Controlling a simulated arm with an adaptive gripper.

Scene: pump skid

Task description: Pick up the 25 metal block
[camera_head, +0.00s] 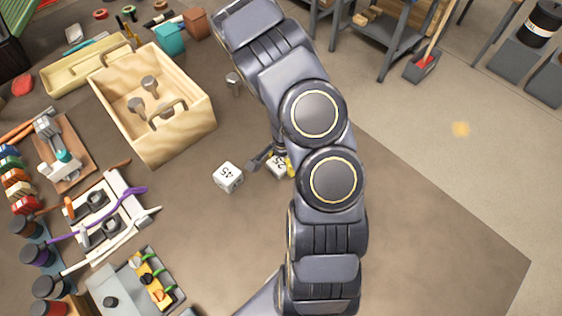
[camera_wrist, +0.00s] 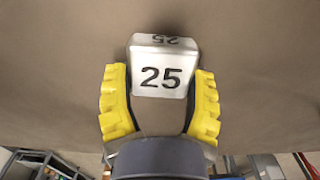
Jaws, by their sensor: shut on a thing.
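The 25 metal block (camera_wrist: 161,92) is a silvery cube with a dark "25" on its faces. In the wrist view it sits between the two yellow-padded fingers of my gripper (camera_wrist: 160,82), which is shut on it. In the head view the 25 block (camera_head: 275,169) shows partly, beside a yellow pad of my gripper (camera_head: 283,163); my arm hides much of the gripper. Whether the block touches the table or is raised, I cannot tell.
A white 45 block (camera_head: 228,177) lies just left of the 25 block. A wooden box (camera_head: 183,135) with metal pieces stands at the upper left, and a small metal cylinder (camera_head: 233,84) stands near it. Trays and tools crowd the left. The table's right side (camera_head: 430,240) is clear.

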